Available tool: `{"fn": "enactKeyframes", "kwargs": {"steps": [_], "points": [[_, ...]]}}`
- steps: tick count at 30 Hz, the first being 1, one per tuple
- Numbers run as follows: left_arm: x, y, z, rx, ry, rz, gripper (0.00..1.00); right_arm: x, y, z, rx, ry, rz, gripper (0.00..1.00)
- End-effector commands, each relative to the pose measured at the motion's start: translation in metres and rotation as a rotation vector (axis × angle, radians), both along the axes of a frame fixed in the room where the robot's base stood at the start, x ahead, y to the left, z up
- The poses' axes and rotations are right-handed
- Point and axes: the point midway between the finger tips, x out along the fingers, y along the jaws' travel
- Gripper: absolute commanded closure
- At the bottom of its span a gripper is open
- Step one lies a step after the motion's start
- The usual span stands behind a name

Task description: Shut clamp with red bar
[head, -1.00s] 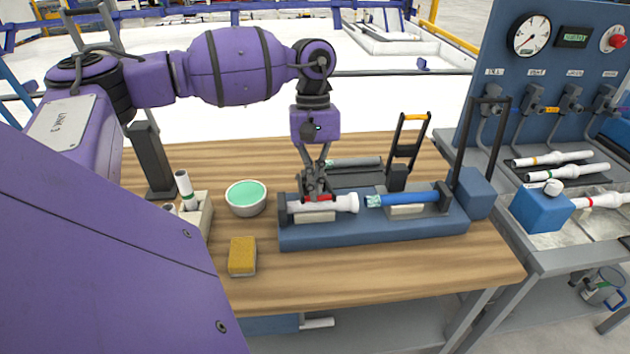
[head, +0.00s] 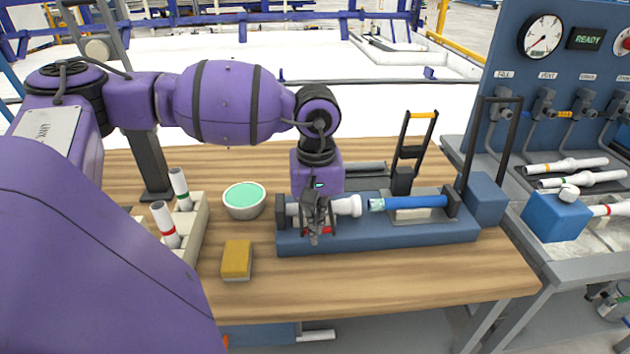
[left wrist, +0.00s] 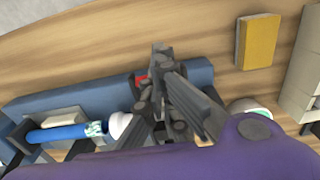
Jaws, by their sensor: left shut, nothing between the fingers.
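The red bar (head: 326,231) of the clamp is low at the front of the blue fixture's left half, partly hidden by my left gripper. The clamp's arms are mostly hidden, so I cannot tell whether it is latched. A white pipe (head: 347,206) lies in that half, its wider end facing a blue pipe (head: 420,202). My left gripper (head: 314,241) is shut and empty, pointing down at the red bar, in front of the white pipe. In the left wrist view the red bar (left wrist: 141,81) shows beside the fingers (left wrist: 160,50); I cannot tell whether they touch. My right gripper is not in view.
A second clamp with a yellow bar (head: 423,115) stands upright behind the blue pipe. A green-filled bowl (head: 244,208), a yellow sponge (head: 237,260) and a rack of white pipes (head: 196,232) are at the left. The table front is clear.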

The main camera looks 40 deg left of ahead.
Motion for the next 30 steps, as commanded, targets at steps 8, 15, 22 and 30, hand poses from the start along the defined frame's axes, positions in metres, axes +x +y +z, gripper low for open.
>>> {"fn": "enactKeyframes", "kwargs": {"steps": [8,15,22,30], "points": [[-0.004,-0.004,0.030,-0.001,-0.006,0.003,1.00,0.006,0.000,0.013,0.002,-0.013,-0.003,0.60],[-0.012,-0.012,0.080,0.002,-0.003,0.008,1.00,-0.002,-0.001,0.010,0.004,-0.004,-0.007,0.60],[-0.018,-0.019,0.121,0.000,-0.001,0.009,1.00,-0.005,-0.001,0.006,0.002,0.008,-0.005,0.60],[-0.021,-0.021,0.137,0.000,0.000,0.009,1.00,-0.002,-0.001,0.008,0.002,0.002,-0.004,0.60]]}}
